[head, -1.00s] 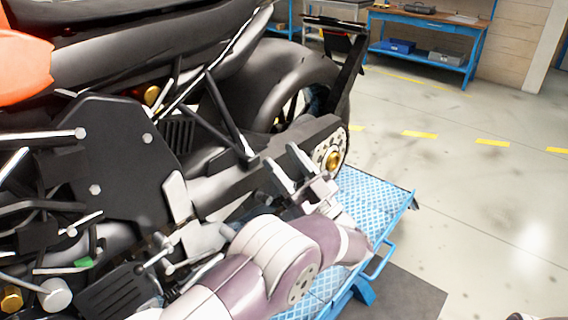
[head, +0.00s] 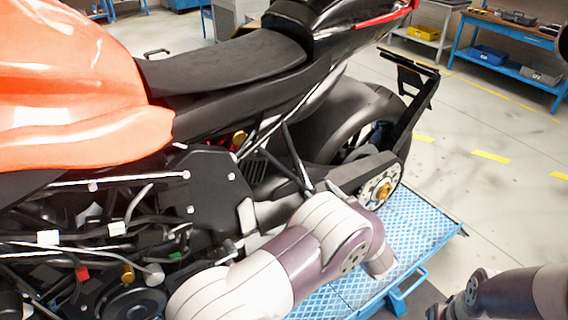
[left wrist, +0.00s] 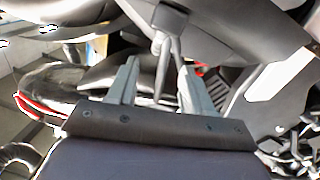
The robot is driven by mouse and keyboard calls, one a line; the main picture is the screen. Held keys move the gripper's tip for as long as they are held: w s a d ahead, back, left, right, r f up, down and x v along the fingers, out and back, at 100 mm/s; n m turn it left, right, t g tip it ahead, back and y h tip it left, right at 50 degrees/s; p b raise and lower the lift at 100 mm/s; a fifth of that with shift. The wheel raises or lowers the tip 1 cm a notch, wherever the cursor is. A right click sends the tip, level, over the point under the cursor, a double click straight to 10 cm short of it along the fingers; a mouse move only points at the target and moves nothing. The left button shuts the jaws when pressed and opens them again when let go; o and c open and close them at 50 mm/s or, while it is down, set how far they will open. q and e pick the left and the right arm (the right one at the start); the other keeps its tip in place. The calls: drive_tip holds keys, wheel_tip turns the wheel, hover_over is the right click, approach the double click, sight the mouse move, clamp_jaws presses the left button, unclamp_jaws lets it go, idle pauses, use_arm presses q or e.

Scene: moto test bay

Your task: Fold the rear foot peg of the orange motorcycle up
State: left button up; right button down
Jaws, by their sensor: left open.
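The orange motorcycle (head: 75,90) stands on a blue lift platform, its tail toward the right in the head view. A dark V-shaped bracket (head: 291,150) runs down below its seat, and my left wrist covers its lower end. In the left wrist view a slim grey bar (left wrist: 161,72), which looks like the rear foot peg, extends from a dark mount (left wrist: 171,17). My left gripper (left wrist: 158,80) is open, one finger on each side of the bar with visible gaps. Its fingers are hidden behind my arm in the head view. My right gripper is not in view.
The blue lift platform (head: 425,228) extends under the rear wheel (head: 350,115). The rear sprocket (head: 382,188) lies just right of my left wrist. Exposed cables and engine parts crowd the left. Open floor and a blue workbench (head: 505,60) lie at the right.

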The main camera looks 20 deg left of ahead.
sight(303, 172)
use_arm(q)
drive_tip(key=p+x, duration=0.2)
drive_tip(key=x, duration=0.9)
drive_tip(key=shift+w+a+p, duration=0.1)
drive_tip(key=shift+w+p, duration=0.1)
drive_tip(key=shift+p, duration=0.2)
drive_tip(key=shift+c, duration=0.4)
clamp_jaws()
